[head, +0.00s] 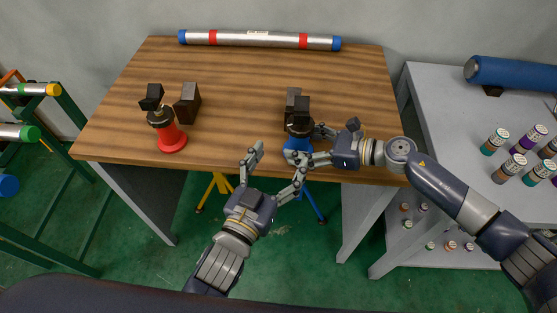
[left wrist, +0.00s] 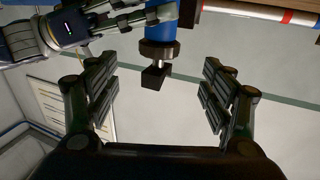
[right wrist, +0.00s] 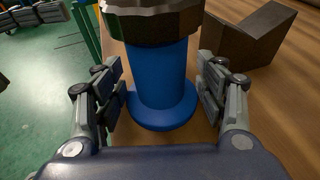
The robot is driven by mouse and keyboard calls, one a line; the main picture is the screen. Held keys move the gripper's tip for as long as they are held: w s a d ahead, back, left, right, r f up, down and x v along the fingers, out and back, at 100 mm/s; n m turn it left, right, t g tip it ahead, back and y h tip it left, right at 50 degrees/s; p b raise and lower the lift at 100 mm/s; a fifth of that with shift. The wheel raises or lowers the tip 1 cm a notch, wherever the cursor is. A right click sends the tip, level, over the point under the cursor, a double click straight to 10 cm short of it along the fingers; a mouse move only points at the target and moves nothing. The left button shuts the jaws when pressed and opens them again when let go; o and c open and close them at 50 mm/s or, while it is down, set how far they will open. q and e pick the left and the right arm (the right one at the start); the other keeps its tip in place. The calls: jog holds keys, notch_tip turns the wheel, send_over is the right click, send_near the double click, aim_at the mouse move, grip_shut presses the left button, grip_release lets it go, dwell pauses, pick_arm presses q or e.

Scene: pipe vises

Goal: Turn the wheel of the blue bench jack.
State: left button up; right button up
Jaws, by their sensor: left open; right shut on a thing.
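The blue bench jack (head: 294,145) stands at the front edge of the table, with a dark ring-shaped wheel (head: 300,127) around its top and a black block above it. My right gripper (head: 304,143) is shut on the jack's blue body just below the wheel. In the right wrist view the blue body (right wrist: 158,75) stands between the fingers, under the ribbed wheel (right wrist: 150,20). My left gripper (head: 280,158) is open and empty, in front of the jack and to its left. The left wrist view shows the jack upside down, its wheel (left wrist: 158,50) beyond the open fingers.
A red jack (head: 171,138) stands at the table's left front, near a dark V-block (head: 188,102). Another dark block (head: 291,100) is behind the blue jack. A silver pipe (head: 265,39) lies along the back. A grey side table (head: 440,110) holds several small cans.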

aim_at(312, 119)
pick_arm(q)
jog(key=shift+c, duration=1.4)
jog(key=w+r+m+g+h, duration=0.1)
jog(key=w+m+h, duration=0.1)
jog(key=h, duration=0.1)
jog(key=w+r+m+g+h, duration=0.1)
jog(key=w+m+g+h, duration=0.1)
jog(key=h, duration=0.1)
jog(key=w+d+m+g+h, duration=0.1)
jog(key=w+m+g+h, duration=0.1)
jog(key=m+h, duration=0.1)
jog(key=shift+w+r, duration=0.1)
jog(key=shift+r, duration=0.3)
jog(key=a+f, duration=0.1)
jog(key=a+f+g, duration=0.1)
jog(key=a, duration=0.1)
jog(key=shift+w+f+g, duration=0.15)
jog(key=shift+w+g, duration=0.15)
jog(key=shift+w, duration=0.05)
jog(key=x, duration=1.1)
jog(key=shift+w+d+f, duration=0.15)
jog(key=shift+w+d, duration=0.15)
jog(key=shift+c, duration=0.5)
jog(key=c, duration=0.9)
